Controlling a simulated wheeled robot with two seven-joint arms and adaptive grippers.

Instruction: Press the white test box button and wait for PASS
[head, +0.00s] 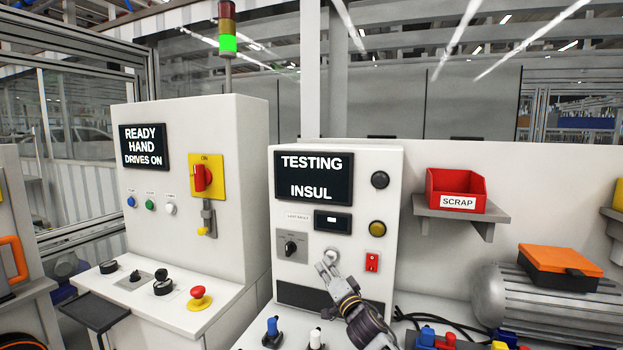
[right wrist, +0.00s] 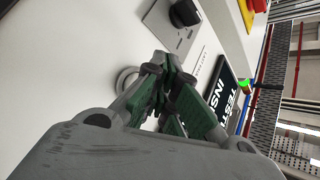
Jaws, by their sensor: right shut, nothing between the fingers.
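The white test box (head: 392,215) stands in the middle of the head view. Its screen (head: 314,178) reads TESTING and INSUL. The white button (head: 332,253) is low on its front panel, partly hidden by my right gripper (head: 327,269). The button's round rim (right wrist: 124,79) also shows in the right wrist view, behind the fingers. My right gripper (right wrist: 160,72) is shut and empty, with its fingertips close to the button. I cannot tell whether they touch it. My left gripper is not in view.
A black knob (head: 290,247) and a red switch (head: 372,262) flank the button. A control cabinet (head: 240,150) reading READY HAND DRIVES ON stands left, with a red emergency stop (head: 198,293). A red SCRAP bin (head: 456,188) and a grey motor (head: 510,303) are right.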

